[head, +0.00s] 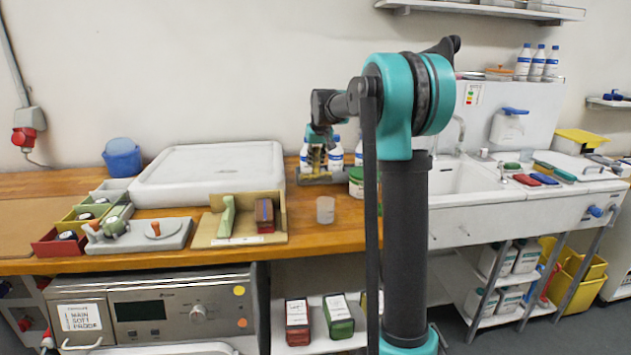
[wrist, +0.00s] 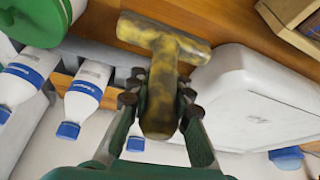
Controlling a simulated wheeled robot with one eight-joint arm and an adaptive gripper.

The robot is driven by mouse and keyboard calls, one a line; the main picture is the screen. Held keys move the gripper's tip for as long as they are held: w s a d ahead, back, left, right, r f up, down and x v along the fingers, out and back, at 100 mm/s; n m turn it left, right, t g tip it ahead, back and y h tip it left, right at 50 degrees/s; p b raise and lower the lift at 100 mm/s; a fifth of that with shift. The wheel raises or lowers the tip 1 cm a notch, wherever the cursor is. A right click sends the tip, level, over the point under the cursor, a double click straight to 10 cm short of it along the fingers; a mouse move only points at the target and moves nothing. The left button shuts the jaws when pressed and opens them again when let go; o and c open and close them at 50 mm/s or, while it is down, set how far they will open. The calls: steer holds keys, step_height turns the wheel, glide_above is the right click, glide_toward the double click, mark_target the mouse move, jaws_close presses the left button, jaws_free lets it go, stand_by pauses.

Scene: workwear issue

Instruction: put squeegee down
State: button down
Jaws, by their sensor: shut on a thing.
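The squeegee (wrist: 160,85) is a T-shaped tool, mottled yellow and black, seen in the wrist view. My gripper (wrist: 158,95) is shut on its handle, with one finger on each side. The crosshead lies beyond the fingertips, over the wooden worktop (wrist: 220,18). I cannot tell if the squeegee touches the wood. In the head view my gripper (head: 318,145) is at the back of the worktop, between the white lidded box and my arm column.
White bottles with blue caps (head: 335,155) stand close behind my gripper. A large white box (head: 215,165) is to its left. A clear cup (head: 325,210) and a green-lidded tub (head: 356,180) stand nearby. The worktop's front strip (head: 340,238) is clear. A sink (head: 470,180) is right.

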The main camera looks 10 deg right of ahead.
mark_target(317, 165)
steer(key=shift+f, duration=3.55)
steer(key=c, duration=1.4)
jaws_free()
steer(key=shift+f, duration=0.15)
steer(key=shift+o, duration=0.2)
steer(key=v, duration=1.2)
